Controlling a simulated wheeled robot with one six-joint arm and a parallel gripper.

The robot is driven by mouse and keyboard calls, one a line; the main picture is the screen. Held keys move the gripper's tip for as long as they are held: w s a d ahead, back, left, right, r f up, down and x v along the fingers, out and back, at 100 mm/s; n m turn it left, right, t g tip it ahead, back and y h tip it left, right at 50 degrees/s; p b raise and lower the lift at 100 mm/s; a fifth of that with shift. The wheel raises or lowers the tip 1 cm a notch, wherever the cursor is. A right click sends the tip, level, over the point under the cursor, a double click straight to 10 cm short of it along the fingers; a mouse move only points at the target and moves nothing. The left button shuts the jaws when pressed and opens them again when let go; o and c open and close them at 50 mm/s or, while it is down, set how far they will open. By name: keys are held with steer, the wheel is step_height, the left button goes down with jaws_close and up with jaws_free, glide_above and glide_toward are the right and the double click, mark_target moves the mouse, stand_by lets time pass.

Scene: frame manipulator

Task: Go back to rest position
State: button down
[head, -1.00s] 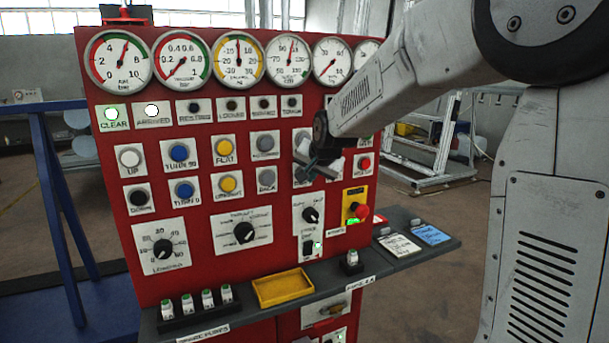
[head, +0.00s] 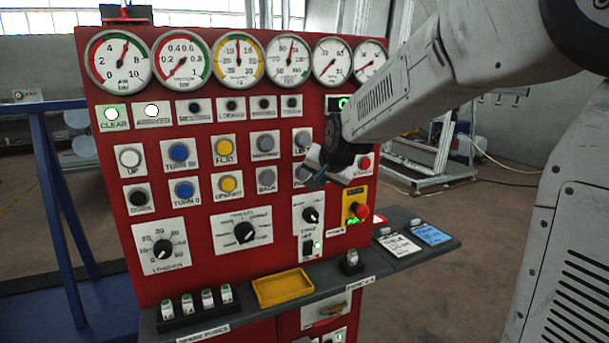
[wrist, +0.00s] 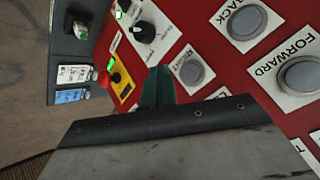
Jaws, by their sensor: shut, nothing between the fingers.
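My gripper (head: 316,167) is in front of the red control panel (head: 150,92), near the right-hand columns of buttons. It is small in the head view, and its fingers look closed with nothing held. In the wrist view the fingers (wrist: 158,88) point toward the panel between the grey buttons and the black knob. The arm comes in from the upper right and hides part of the panel's right edge. I cannot tell how far the fingertips are from the panel face.
Gauges line the panel top. A red emergency button (head: 360,211) sits below right of the gripper. A shelf (head: 435,243) holds a yellow tray (head: 283,301), several spare fuses and two cards. A blue frame (head: 45,165) stands left. Open floor lies right.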

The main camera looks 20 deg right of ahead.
steer(key=s+a+f+n+g, duration=0.1)
steer(key=s+a+n+g, duration=0.1)
steer(key=s, duration=1)
steer(key=s+a+f+n+g, duration=0.2)
steer(key=s+a+n+g, duration=0.1)
steer(key=s, duration=0.9)
steer(key=s+a+f+n+g+y, duration=0.1)
steer(key=s+a+n+g, duration=0.1)
steer(key=s, duration=1.1)
steer(key=shift+a+f+n+g, duration=0.2)
steer(key=shift+n+g, duration=0.1)
steer(key=shift+n, duration=0.5)
steer(key=shift+s, duration=0.1)
